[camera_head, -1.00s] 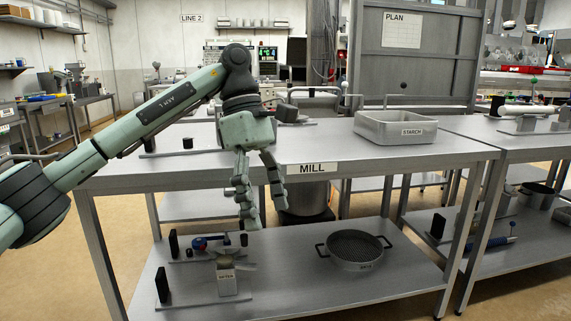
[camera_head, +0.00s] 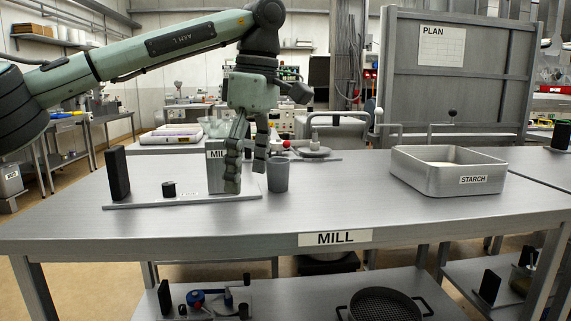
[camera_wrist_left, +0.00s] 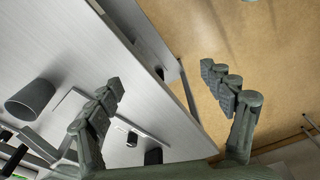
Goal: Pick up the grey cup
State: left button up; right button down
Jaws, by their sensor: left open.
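The grey cup (camera_head: 279,177) stands upright on the steel table marked MILL (camera_head: 330,215). In the head view it is just right of my left gripper (camera_head: 246,176), whose fingers point down and hide part of what is behind them. In the left wrist view the cup (camera_wrist_left: 31,99) is at the left, outside the fingers of my left gripper (camera_wrist_left: 160,77). That gripper is open and empty, with the table's edge and the floor showing between its fingers. My right gripper is not in view.
A grey box marked MILL (camera_head: 216,172) stands behind the left gripper. A black upright block (camera_head: 117,174) and a small black cylinder (camera_head: 168,188) stand on a thin plate at left. A STARCH tray (camera_head: 447,174) is at right. The tabletop's middle is clear.

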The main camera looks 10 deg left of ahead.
aim_at(277, 169)
jog(key=i, duration=1.05)
